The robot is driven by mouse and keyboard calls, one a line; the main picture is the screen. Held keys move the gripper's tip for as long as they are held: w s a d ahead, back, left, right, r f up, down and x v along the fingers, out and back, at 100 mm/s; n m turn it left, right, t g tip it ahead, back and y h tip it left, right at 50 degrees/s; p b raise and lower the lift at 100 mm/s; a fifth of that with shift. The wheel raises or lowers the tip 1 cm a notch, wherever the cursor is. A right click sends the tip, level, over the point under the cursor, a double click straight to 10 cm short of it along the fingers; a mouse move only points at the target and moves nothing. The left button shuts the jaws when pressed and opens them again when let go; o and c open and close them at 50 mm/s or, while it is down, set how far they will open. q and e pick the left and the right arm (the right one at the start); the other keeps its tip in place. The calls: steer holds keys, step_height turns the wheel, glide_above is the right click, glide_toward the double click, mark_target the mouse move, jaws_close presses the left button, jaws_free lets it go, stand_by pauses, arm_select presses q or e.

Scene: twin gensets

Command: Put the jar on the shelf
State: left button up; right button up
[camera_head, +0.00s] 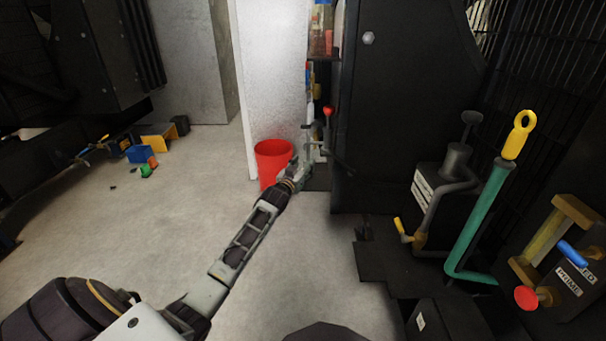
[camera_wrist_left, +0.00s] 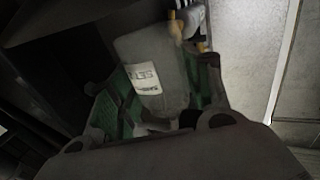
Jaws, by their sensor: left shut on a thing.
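My left gripper (camera_head: 308,158) reaches forward to the narrow gap between a white panel and a black cabinet. In the left wrist view the left gripper (camera_wrist_left: 158,98) is shut on the jar (camera_wrist_left: 150,62), a grey, cloudy jar with a white label, tilted between its green-padded fingers. In the head view I cannot make out the jar clearly at the gripper. The shelf (camera_head: 325,62) shows as a thin slice in the gap, with small coloured things on it; most of it is hidden. My right gripper is not in view.
A red bucket (camera_head: 273,158) stands on the floor beside the gripper. The white panel (camera_head: 272,75) and the black cabinet (camera_head: 400,110) flank the gap. Pipework with a green lever (camera_head: 478,220) is at the right. Small coloured parts lie at the left; the middle floor is clear.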

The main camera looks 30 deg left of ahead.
arm_select(q)
steer(key=shift+f, duration=0.6)
steer(key=shift+f+b, duration=0.55)
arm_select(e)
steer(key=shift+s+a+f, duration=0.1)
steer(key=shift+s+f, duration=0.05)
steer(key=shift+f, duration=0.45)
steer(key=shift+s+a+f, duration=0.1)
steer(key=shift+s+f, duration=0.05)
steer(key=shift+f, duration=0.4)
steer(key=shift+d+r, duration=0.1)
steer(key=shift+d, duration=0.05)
arm_select(q)
steer(key=o, duration=0.9)
steer(key=shift+f, duration=0.1)
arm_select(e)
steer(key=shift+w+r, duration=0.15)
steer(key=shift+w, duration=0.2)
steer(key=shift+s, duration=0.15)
